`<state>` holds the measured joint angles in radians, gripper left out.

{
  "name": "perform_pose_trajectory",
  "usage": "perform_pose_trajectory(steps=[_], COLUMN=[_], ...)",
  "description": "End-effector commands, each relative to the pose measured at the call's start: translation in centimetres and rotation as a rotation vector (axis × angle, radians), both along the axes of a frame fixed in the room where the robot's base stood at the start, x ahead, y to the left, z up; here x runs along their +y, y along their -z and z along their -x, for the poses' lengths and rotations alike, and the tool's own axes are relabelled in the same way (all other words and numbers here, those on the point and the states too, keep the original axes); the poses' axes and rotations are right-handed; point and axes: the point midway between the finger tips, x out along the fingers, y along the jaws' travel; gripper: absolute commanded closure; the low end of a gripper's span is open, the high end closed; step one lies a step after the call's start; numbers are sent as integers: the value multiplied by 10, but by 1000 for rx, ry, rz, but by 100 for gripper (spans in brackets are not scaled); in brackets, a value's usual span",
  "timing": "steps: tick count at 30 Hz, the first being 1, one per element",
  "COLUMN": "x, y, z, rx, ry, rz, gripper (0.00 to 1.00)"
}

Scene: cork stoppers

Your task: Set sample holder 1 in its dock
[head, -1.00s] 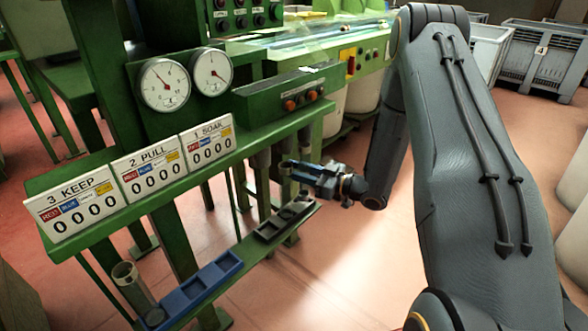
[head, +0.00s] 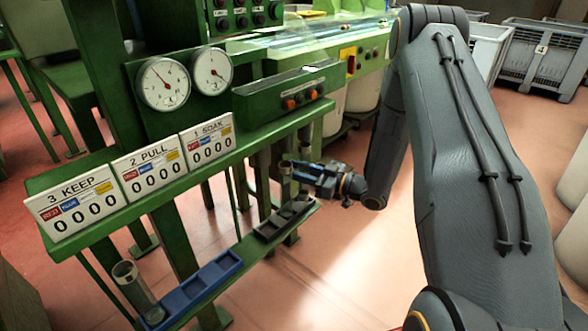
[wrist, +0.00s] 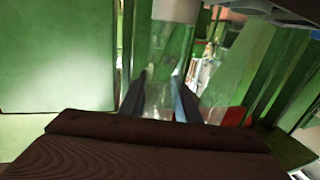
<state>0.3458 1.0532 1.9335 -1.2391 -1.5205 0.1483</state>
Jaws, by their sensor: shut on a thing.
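My gripper (head: 290,170) is shut on a clear, tube-like sample holder (wrist: 165,70), which stands roughly upright between the two dark fingers in the wrist view. In the head view the holder (head: 287,188) is small and partly hidden by the fingers. It is over the right part of a black tray (head: 262,238) with several recesses. I cannot tell whether its foot touches the tray. The tray is fixed low on the green stand, below the counter marked 1 SOAK (head: 208,143).
A blue tray (head: 238,268) lies to the left on the same rail. A second clear tube (head: 126,272) stands at its left end. Green legs and a shelf edge (head: 130,205) are close behind and above the gripper.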

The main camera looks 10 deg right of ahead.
Motion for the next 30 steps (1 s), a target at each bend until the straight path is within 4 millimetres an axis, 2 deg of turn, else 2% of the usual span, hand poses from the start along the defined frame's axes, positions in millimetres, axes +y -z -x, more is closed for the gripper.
perform_pose_trajectory(steps=[30], x=[0], y=[9], z=[0], rx=[0], ry=[0], rz=[0], gripper=[93])
